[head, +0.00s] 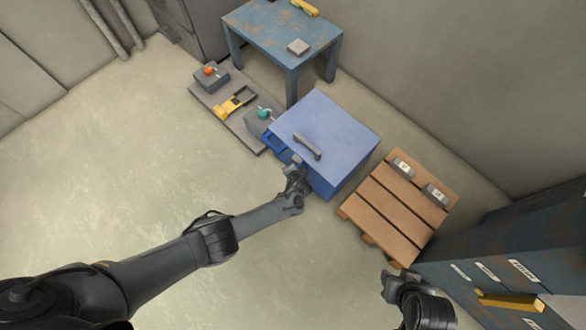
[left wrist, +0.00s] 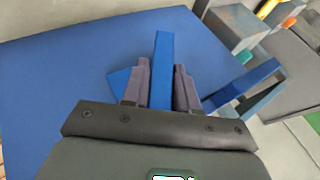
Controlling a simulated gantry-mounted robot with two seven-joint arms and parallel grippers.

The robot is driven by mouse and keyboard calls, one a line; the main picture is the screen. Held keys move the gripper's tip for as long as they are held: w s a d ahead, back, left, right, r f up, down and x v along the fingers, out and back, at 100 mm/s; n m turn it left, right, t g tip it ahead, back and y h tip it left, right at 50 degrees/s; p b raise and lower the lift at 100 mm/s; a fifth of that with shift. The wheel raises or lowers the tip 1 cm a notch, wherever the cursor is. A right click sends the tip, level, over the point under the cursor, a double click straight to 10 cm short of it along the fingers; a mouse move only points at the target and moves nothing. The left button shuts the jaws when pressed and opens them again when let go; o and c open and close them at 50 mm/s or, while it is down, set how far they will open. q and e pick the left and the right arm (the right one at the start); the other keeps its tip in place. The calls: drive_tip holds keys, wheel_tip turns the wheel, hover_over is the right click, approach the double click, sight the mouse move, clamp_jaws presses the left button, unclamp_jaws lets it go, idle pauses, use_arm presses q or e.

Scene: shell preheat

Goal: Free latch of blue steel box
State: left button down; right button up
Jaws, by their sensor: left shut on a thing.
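The blue steel box (head: 325,133) stands on the floor in the middle of the head view, with a grey handle (head: 307,146) on its top face. My left gripper (head: 296,163) is at the box's near side, where the arm hides part of it. In the left wrist view the gripper (left wrist: 161,85) is shut on an upright blue bar, the latch (left wrist: 163,50), which stands in front of the box's blue face (left wrist: 60,75). My right gripper (head: 390,278) is near the bottom right, away from the box; its jaw opening is unclear.
A wooden pallet (head: 392,217) with two grey labelled blocks lies right of the box. A grey mat (head: 247,135) with clamp-like tools, one teal-topped (head: 262,115), lies left, close to the box. A worn blue table (head: 270,38) stands behind. The floor at left is clear.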

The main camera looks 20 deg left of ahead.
use_arm(q)
drive_tip(key=shift+s+f, duration=0.1)
idle(0.3)
drive_tip(key=c, duration=1)
unclamp_jaws()
drive_tip(key=shift+o, duration=0.2)
drive_tip(key=shift+s+d+r+p, duration=0.15)
drive_tip(key=shift+r+p, duration=0.35)
drive_tip(key=p+v, duration=0.8)
drive_tip(key=v, duration=0.2)
drive_tip(key=shift+s+f+p, duration=0.2)
drive_tip(key=shift+f+p, duration=0.05)
drive_tip(key=shift+p, duration=0.05)
